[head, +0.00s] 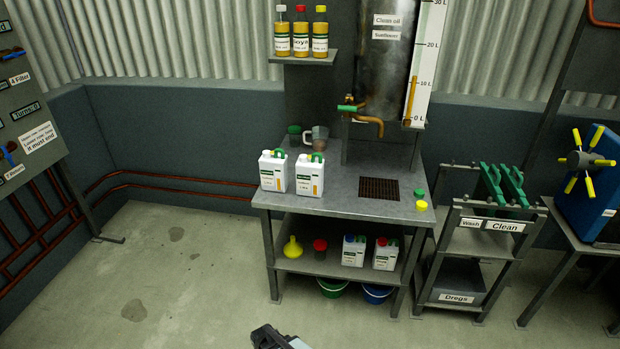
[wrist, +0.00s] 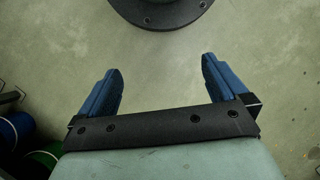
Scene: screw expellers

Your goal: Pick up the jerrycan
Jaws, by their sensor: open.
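Two smaller white jerrycans stand on the shelf below, one with a blue cap (head: 354,251) and one with a red cap (head: 386,254). My gripper (wrist: 162,72) is open and empty in the wrist view, its blue fingers wide apart over bare floor. In the head view only a small part of my arm's end shows at the bottom edge, in front of and well apart from the table. No jerrycan shows in the wrist view.
The table (head: 340,199) also bears a clear jug (head: 318,137), a drain grate (head: 379,188) and loose caps. A brass tap (head: 367,121) hangs above it. A yellow funnel (head: 292,247) sits on the shelf. A rack (head: 478,245) stands right. Floor left is clear.

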